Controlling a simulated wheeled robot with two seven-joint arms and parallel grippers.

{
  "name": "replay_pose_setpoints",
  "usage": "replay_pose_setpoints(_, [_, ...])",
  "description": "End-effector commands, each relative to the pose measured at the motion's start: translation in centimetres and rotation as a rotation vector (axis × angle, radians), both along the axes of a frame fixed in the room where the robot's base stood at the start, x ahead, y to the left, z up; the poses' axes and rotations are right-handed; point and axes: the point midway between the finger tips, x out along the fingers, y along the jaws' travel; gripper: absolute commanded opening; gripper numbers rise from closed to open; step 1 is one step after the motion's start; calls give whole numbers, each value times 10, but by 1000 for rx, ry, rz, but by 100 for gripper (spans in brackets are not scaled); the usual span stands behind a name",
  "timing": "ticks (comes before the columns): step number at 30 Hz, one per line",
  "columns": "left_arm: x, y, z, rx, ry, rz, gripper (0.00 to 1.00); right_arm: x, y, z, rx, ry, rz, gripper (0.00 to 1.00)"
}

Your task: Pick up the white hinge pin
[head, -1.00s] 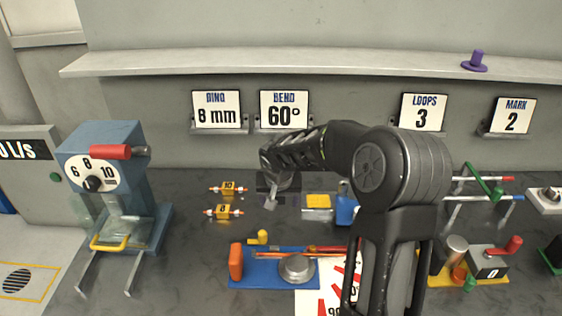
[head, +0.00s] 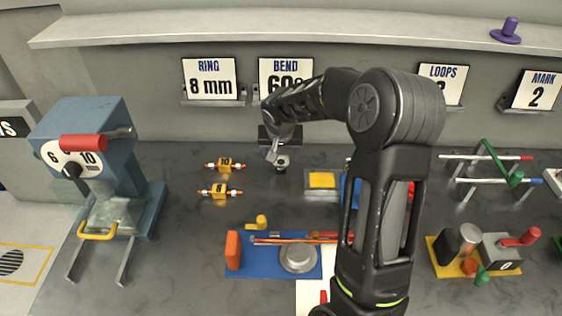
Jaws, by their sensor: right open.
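My right gripper (head: 273,154) hangs at the end of the black arm, over the back middle of the bench, and is open. A small dark fixture with a pale grey round part (head: 282,162) stands right by its fingers; I cannot tell if they touch. I cannot make out a white hinge pin for certain; it may be hidden by the gripper or too small to tell. My left gripper is not in view.
A blue machine (head: 95,150) with a red handle stands left. Orange parts numbered 10 (head: 225,164) and 8 (head: 219,191) lie left of the gripper. A blue board (head: 255,265) lies in front. A rack with rods (head: 488,170) and a yellow base (head: 447,265) stand right.

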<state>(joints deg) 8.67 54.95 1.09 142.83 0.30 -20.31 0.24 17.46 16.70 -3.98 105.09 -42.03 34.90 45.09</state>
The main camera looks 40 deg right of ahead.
Motion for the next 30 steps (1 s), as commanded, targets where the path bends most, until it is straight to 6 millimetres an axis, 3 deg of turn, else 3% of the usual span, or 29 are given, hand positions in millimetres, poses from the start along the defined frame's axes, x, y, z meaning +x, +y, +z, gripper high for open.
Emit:
replay_pose_setpoints(14, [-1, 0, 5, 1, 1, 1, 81, 3, -4, -12, -1, 2, -1, 69])
replay_pose_setpoints(24, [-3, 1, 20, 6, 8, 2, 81, 16, -14, -52, 1, 2, 0, 69])
replay_pose_setpoints(30, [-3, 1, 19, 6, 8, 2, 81, 18, -16, -55, 0, -1, -1, 69])
